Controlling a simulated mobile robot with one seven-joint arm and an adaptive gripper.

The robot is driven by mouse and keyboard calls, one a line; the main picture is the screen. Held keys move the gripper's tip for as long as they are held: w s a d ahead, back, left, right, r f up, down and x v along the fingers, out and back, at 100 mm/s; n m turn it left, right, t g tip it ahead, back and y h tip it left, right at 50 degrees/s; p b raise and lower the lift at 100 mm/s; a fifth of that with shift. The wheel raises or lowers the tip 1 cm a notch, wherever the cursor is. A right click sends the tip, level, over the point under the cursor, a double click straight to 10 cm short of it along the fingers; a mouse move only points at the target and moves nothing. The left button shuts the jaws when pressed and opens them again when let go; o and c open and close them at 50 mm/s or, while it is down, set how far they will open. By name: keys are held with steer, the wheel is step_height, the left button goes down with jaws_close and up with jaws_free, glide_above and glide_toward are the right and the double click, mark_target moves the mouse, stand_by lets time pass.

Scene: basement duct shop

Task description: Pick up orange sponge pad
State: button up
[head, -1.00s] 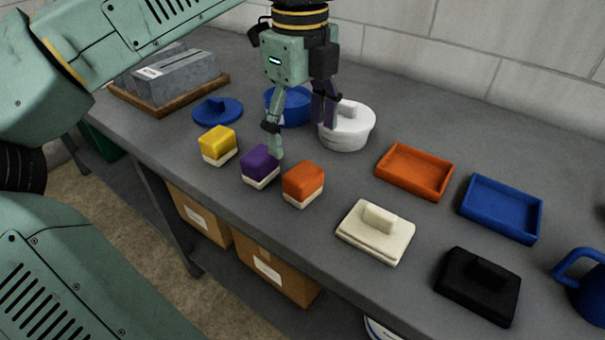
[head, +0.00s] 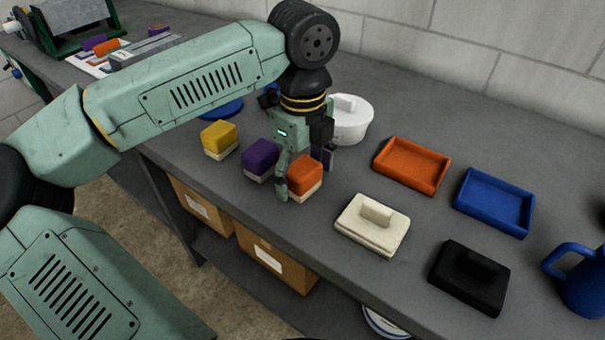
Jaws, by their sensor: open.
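The orange sponge pad (head: 305,174), an orange block on a cream base, sits on the grey bench. My gripper (head: 304,178) is lowered at the pad with its fingers apart. One finger is in front of the pad's left side, and the other shows behind it at the upper right. I cannot tell whether either finger touches the pad. A purple sponge pad (head: 261,157) is close to the left of my near finger. A yellow sponge pad (head: 219,138) is farther left.
A white lidded pot (head: 350,122) stands behind my gripper. An orange tray (head: 411,165), a blue tray (head: 494,202), a cream block with a handle (head: 372,224), a black one (head: 470,277) and a blue mug (head: 580,280) are to the right. Bare bench (head: 335,270) lies in front.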

mark_target(301, 167)
steer(key=c, duration=1.2)
steer(key=shift+r, duration=0.1)
steer(key=shift+c, duration=0.2)
steer(key=shift+r+b, duration=0.35)
steer(key=shift+r, duration=0.2)
step_height(301, 167, up, 2)
steer(key=shift+a+r+b, duration=0.1)
steer(key=shift+b, duration=0.4)
steer(key=s+a+r+b, duration=0.1)
steer(key=s+a+b, duration=0.2)
steer(key=s+a, duration=0.7)
steer(key=shift+a+r+b, duration=0.25)
steer(key=shift+a+b, duration=0.15)
steer(key=shift+a, duration=0.8)
